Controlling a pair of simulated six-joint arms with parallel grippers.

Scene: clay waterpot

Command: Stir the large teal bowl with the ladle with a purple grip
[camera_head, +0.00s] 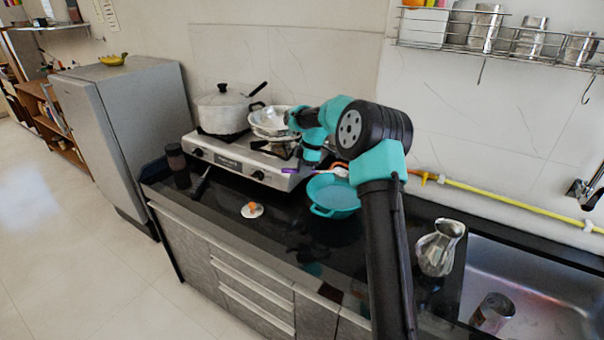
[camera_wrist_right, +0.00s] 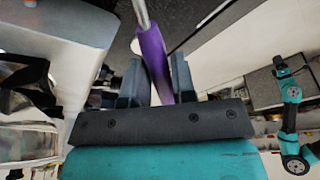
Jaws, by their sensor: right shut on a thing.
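The large teal bowl (camera_head: 335,200) stands on the black counter in front of the stove, partly hidden by my right arm. My right gripper (camera_head: 306,165) is at the bowl's far left side, and my arm hides much of it. It is shut on the purple grip (camera_head: 291,170) of the ladle. In the right wrist view the purple grip (camera_wrist_right: 155,60) sits between the fingertips (camera_wrist_right: 157,78), with the metal shaft running out past them. The ladle's pale metal part (camera_head: 340,172) shows over the bowl's far rim. I cannot tell whether its head touches the bowl's inside.
The stove (camera_head: 240,158) holds a lidded pot (camera_head: 222,112) and a metal pan (camera_head: 270,122). A small white dish with an orange item (camera_head: 252,210) lies left of the bowl. A metal pitcher (camera_head: 440,247) stands right, beside the sink (camera_head: 545,300). My left arm shows in the right wrist view.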

